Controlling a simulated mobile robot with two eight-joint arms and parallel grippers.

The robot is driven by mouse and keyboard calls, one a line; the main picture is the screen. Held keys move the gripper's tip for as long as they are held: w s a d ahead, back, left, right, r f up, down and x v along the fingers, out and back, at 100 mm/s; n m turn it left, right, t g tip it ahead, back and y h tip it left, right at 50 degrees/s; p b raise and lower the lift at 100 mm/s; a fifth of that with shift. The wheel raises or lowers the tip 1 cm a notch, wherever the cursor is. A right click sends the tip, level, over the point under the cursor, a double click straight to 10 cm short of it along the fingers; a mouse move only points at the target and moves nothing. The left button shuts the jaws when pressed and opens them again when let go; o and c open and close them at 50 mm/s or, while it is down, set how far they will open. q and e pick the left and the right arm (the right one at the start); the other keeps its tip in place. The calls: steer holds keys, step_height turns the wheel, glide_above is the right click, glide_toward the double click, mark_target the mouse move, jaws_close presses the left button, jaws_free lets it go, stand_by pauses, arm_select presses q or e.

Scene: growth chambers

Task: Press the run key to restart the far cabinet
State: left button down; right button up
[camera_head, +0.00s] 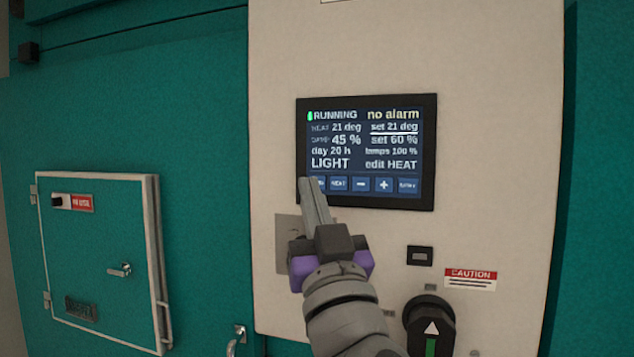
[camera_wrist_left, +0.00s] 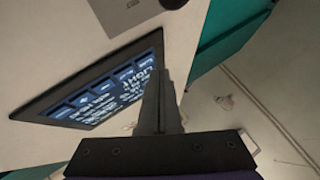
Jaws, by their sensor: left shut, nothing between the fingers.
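The cabinet's control screen (camera_head: 400,180) is dark-framed and lit. It reads RUNNING with a green mark, no alarm, 21 deg, set 21 deg, 45 %, set 60 %, LIGHT and edit HEAT. A row of keys runs along its bottom edge. The leftmost key (camera_head: 320,184) is partly covered by my left gripper (camera_head: 308,181), so its label is not readable. My left gripper is shut and empty, its tips at the screen's lower left corner. Contact cannot be told. In the left wrist view the shut fingers (camera_wrist_left: 160,76) overlap the edge of the screen (camera_wrist_left: 98,98).
A dark rotary switch (camera_head: 430,315) with a white arrow is below the screen, beside a caution label (camera_head: 470,279). A small socket (camera_head: 420,255) is above the switch. A teal hatch (camera_head: 100,255) with a handle is at left. The beige panel around the screen is mostly flat.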

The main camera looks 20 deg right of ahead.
arm_select(q)
steer(key=s+a, duration=0.1)
steer(key=s, duration=0.1)
steer(key=s+a, duration=0.2)
stand_by(0.6)
steer(key=shift+d+f, duration=0.1)
stand_by(0.3)
